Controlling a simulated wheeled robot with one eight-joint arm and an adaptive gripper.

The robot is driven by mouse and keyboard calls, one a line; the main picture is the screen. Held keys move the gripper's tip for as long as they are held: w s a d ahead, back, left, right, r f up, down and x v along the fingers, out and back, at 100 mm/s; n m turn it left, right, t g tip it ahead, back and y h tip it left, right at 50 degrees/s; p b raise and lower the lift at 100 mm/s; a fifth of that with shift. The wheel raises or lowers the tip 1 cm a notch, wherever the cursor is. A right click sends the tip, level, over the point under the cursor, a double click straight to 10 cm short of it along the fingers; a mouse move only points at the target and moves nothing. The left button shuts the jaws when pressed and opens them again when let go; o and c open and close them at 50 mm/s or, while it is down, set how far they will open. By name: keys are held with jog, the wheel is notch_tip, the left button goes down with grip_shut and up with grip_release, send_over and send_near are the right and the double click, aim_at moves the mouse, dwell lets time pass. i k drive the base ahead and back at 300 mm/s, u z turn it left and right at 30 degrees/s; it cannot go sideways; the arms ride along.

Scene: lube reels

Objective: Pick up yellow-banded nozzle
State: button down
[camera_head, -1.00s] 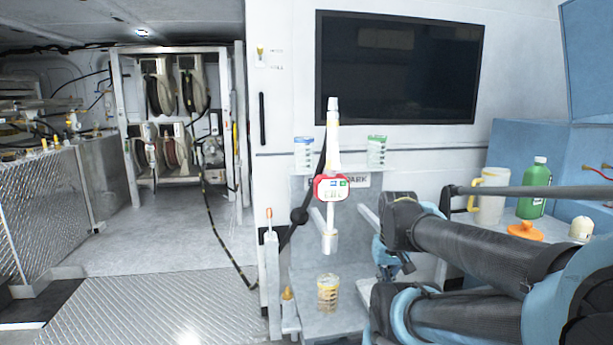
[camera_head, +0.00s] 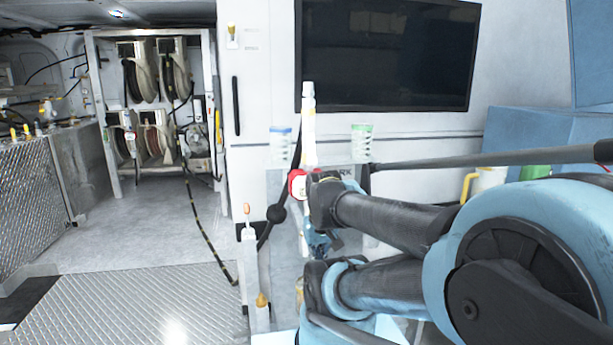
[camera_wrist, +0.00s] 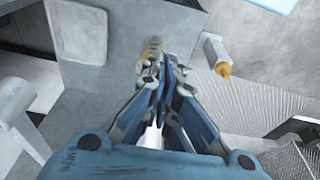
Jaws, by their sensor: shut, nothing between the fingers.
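A small clear, ribbed piece with yellow bands (camera_wrist: 151,50) shows just beyond my fingertips in the wrist view. In the head view only a sliver of it (camera_head: 299,290) shows beside my arm. I cannot tell whether the fingers touch it. My gripper (camera_wrist: 163,72) is shut and empty, pointing down toward the grey shelf. In the head view my gripper (camera_head: 318,243) is partly hidden by my arm. A white upright nozzle with a yellowish cone (camera_head: 309,135) stands above a red meter (camera_head: 297,183), which my arm partly covers.
A blue-banded piece (camera_head: 281,145) and a green-banded piece (camera_head: 361,142) stand on the ledge. An orange-tipped cylinder (camera_wrist: 216,55) stands right of my gripper. Hose reels (camera_head: 150,100) are at the back left.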

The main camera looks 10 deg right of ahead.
aim_at(297, 192)
jog(key=k, duration=0.5)
jog(key=z, duration=1.35)
jog(key=k, duration=1.85)
jog(key=u, duration=0.75)
jog(key=i, duration=1)
